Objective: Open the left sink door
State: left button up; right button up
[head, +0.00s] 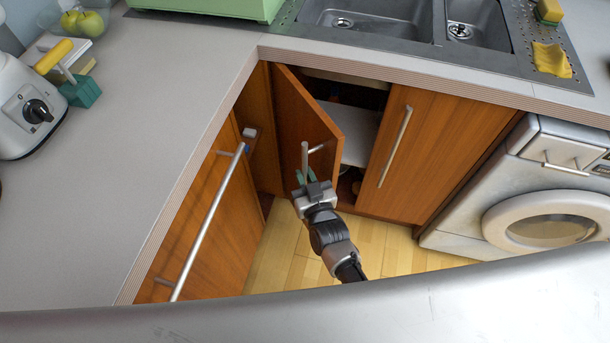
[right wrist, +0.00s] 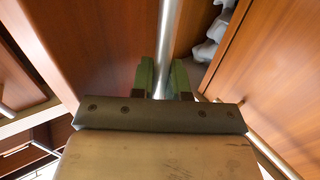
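The left sink door (head: 307,117) stands partly open, swung out from the cabinet under the sink. Its silver bar handle (head: 305,154) is on the outer face near the free edge. My right gripper (head: 304,177) is at the lower part of this handle. In the right wrist view, the green fingers (right wrist: 163,78) lie close on both sides of the handle (right wrist: 168,45), shut on it. The door face (right wrist: 95,45) fills the upper left there. The right sink door (head: 433,150) is closed. My left gripper is not in view.
A dark opening with a pale shelf (head: 358,135) shows behind the open door. A drawer front with a long handle (head: 210,220) is at the left, near the door's hinge side. A washing machine (head: 540,195) stands at the right. Bare wooden floor (head: 395,258) lies below.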

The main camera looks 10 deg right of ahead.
jog(key=o, duration=0.4)
jog(key=shift+w, duration=0.1)
jog(key=v, duration=1.1)
jog(key=shift+w, duration=0.1)
